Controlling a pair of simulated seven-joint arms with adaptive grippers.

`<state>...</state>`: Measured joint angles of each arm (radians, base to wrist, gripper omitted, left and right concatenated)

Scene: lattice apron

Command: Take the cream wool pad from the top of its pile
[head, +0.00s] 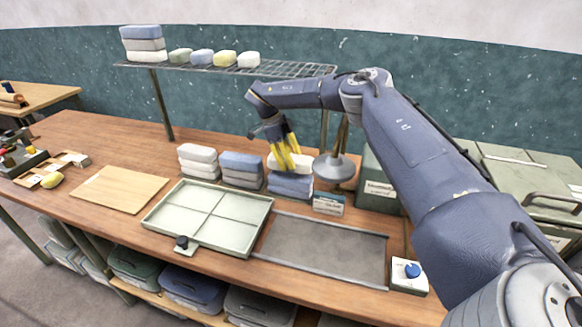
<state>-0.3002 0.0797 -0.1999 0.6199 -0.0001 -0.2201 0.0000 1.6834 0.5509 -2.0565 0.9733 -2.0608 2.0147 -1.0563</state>
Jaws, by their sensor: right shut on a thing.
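The cream wool pad (303,161) is at the top of the rightmost of three piles on the bench, above blue pads (290,187). My right gripper (286,164) comes down from above with its yellow fingers shut on the cream pad, hiding part of it. I cannot tell whether the pad still touches the blue pad under it. My left gripper is not in view.
A pile with a blue top (241,160) and a whitish pile (198,153) stand to the left. A divided tray (180,205) and a grey mat (322,250) lie in front. A wire shelf (285,69) with more pads hangs above. A small box (328,205) stands close right.

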